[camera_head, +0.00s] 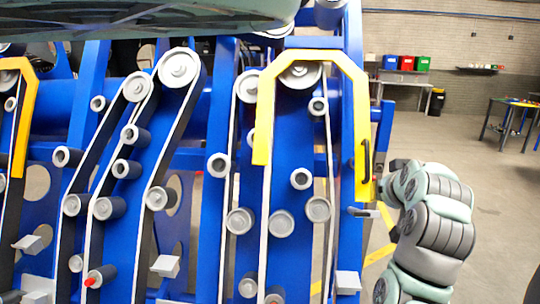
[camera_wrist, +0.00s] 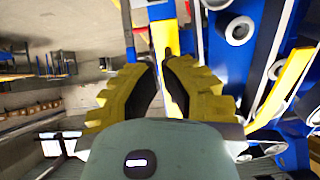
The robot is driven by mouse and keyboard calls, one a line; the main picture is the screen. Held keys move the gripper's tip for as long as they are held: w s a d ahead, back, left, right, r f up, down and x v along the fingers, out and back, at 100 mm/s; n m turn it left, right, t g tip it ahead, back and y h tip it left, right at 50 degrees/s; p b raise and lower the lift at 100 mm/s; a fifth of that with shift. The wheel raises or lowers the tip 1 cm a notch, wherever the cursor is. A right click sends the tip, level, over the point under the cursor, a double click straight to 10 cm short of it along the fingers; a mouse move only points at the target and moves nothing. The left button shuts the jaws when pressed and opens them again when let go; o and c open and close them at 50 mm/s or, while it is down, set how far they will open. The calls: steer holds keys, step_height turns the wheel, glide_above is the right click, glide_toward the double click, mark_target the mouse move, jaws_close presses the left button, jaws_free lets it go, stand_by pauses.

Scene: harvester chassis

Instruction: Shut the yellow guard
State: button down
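The yellow guard (camera_head: 310,55) is an arched frame around the upper pulley of the right-hand belt section in the head view. Its right leg carries a black handle (camera_head: 366,157), which shows uncovered there. My arm comes in from the lower right, and its wrist end is just right of that leg's lower end. My gripper's fingers are not clearly visible in the head view. In the wrist view, my gripper (camera_wrist: 159,62) has two yellow ridged fingers with dark pads, close together at the tips. Part of the yellow guard (camera_wrist: 165,38) shows just beyond the tips. Whether they touch it is unclear.
Blue chassis plates with grey rollers and belts fill the left and middle of the head view. Another yellow guard (camera_head: 24,115) is at the far left. Open floor lies to the right, with a workbench (camera_head: 510,120) and coloured bins (camera_head: 406,63) far behind.

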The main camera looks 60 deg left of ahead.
mark_target(367, 197)
steer(key=shift+p+x, duration=3.45)
steer(key=shift+x, duration=2.8)
steer(key=shift+w+a, duration=0.15)
steer(key=shift+a+f, duration=0.1)
steer(key=shift+f, duration=0.05)
